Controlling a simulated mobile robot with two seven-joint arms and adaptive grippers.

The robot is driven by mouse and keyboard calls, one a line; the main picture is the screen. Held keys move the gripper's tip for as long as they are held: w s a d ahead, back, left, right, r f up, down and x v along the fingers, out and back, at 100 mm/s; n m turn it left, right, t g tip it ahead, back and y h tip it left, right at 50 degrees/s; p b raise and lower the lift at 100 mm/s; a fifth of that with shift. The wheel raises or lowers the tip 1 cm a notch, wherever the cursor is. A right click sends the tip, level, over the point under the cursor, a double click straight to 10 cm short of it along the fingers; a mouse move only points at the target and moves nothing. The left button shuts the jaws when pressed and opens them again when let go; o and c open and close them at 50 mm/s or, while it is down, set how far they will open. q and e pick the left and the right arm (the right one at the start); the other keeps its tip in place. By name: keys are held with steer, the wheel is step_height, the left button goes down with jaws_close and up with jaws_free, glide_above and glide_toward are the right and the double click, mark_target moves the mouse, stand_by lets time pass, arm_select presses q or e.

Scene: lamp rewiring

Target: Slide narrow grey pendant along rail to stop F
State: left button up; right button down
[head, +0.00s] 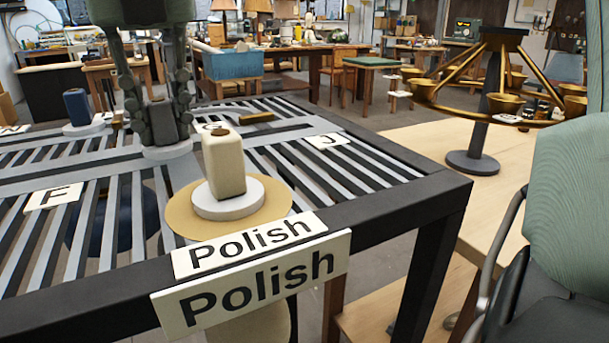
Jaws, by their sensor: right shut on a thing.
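My right gripper (163,122) comes down from the top of the head view. It is shut on the dark grey block of the narrow grey pendant, between its fingers. The gripper hides much of the pendant. The stop label F (53,196) lies on the slats at the left, apart from the pendant and nearer the front. My left gripper is not in view.
The cream block (223,165) stands on a white disc with a tan shade below, close to the right. A blue block (77,107) stands farther left. Labels J (328,140) and Polish (250,245) mark the table. A brass chandelier (488,105) stands at the right.

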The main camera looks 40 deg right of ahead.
arm_select(q)
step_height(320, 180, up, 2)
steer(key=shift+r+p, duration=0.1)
steer(key=shift+p, duration=0.85)
arm_select(e)
steer(key=a, duration=0.2)
steer(key=w+a, duration=0.1)
steer(key=a, duration=0.1)
steer(key=shift+w+a+f, duration=0.15)
steer(key=shift+f, duration=0.05)
